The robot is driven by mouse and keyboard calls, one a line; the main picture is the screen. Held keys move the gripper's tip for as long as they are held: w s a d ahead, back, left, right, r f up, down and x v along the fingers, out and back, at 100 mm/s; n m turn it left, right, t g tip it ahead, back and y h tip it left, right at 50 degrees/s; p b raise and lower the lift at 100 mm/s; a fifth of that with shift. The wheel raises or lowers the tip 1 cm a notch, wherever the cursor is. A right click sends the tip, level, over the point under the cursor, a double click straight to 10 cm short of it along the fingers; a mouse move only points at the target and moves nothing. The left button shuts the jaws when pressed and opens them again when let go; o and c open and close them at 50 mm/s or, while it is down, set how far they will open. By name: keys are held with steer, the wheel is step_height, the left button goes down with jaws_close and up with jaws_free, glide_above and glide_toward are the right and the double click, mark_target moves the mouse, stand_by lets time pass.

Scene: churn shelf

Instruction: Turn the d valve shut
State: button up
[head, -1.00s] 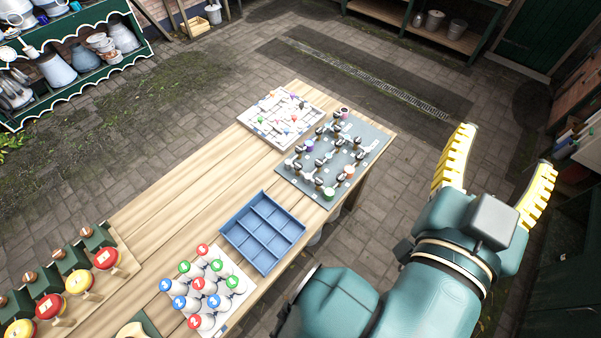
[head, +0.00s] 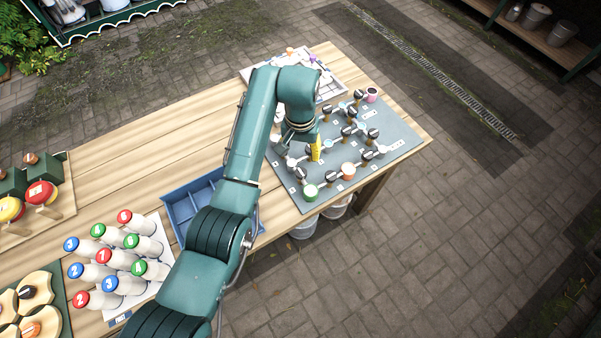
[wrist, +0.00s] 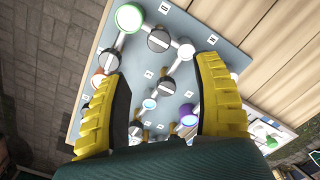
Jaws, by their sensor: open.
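The valve board (head: 405,143) is a grey panel on the far end of the wooden table. It carries several dark round valve handles with a pale stripe, such as one at its right (head: 381,149), joined by white pipes with coloured caps. My gripper (head: 313,150) is over the left part of the board, pointing down, open and empty. In the wrist view, two yellow fingers (wrist: 170,75) stand apart, with a striped handle (wrist: 159,40) beyond them and another handle (wrist: 167,86) between them. Small white labels are too small to read, so I cannot tell which valve is d.
A white tray of small coloured pieces (head: 325,88) lies behind the board. A blue divided tray (head: 180,205), partly hidden by my arm, and white bottles with coloured numbered caps (head: 115,255) stand nearer. Paved floor lies clear to the right.

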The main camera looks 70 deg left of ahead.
mark_target(301, 172)
step_height(301, 172, down, 12)
steer(key=shift+w+f+b, duration=0.1)
steer(key=shift+b, duration=0.5)
jaws_close()
